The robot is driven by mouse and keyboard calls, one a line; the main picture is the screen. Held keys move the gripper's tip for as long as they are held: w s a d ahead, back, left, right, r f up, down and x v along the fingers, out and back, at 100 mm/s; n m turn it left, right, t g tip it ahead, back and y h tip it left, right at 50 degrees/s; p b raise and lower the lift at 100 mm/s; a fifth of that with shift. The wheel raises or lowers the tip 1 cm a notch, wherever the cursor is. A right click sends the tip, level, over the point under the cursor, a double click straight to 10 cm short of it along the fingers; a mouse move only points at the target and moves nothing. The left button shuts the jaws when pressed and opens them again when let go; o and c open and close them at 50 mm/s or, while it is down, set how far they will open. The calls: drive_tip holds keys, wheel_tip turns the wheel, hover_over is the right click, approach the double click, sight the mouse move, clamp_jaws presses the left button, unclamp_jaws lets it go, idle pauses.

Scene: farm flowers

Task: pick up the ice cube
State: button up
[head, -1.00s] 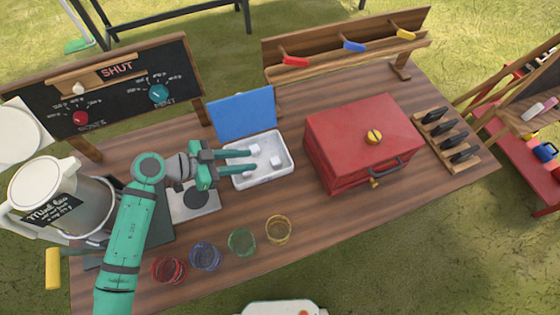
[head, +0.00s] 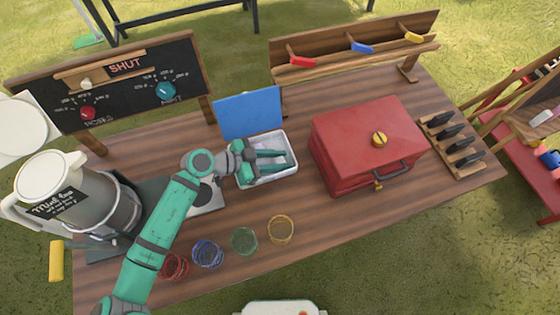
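A white tray (head: 283,172) with an open blue lid (head: 248,113) stands on the wooden table. My green gripper (head: 287,160) reaches over the tray from the left, its two fingers pointing right with a gap between them. The fingers cover much of the inside of the tray. I cannot make out the white ice cubes clearly now, nor whether one lies between the fingers.
A red box (head: 366,140) stands right of the tray. Red, blue, green and yellow glasses (head: 281,229) line the front edge. A large jug (head: 75,195) is at the left, and a dial board (head: 110,85) stands behind. Table between tray and glasses is clear.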

drive_tip(key=shift+d+f, duration=0.1)
drive_tip(key=c, duration=0.7)
drive_tip(key=shift+o, duration=0.2)
